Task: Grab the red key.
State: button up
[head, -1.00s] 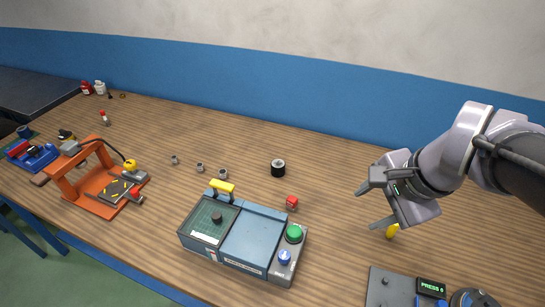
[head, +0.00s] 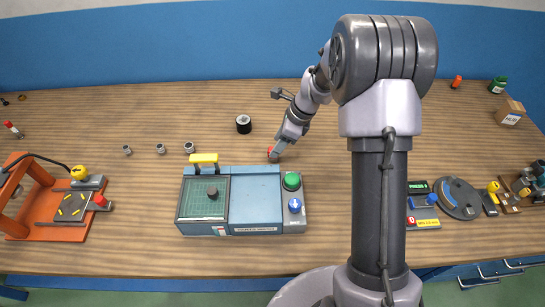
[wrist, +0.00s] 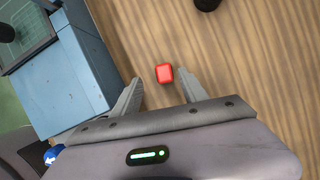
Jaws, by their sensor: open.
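The red key (head: 271,152) is a small red block on the wooden table, just behind the right part of the blue machine. It also shows in the wrist view (wrist: 164,73), clear of the table clutter. My gripper (wrist: 160,80) is open, with one finger on each side of the near edge of the key. The key lies around and slightly beyond the fingertips in that view. Whether a finger touches it, and how high the fingertips are above the table, I cannot tell. In the head view my gripper partly covers the key.
The blue machine (head: 254,200), with a yellow handle and a green button, stands close in front of the key. A black cylinder (head: 244,124) stands behind to the left. Several small grey parts lie further left. The table behind the key is mostly bare.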

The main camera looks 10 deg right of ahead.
jog(key=x, duration=0.2)
jog(key=b+x, duration=0.2)
jog(key=x, duration=0.1)
jog(key=shift+w+d+f, duration=0.15)
jog(key=shift+w+f, duration=0.2)
jog(key=shift+r, duration=0.15)
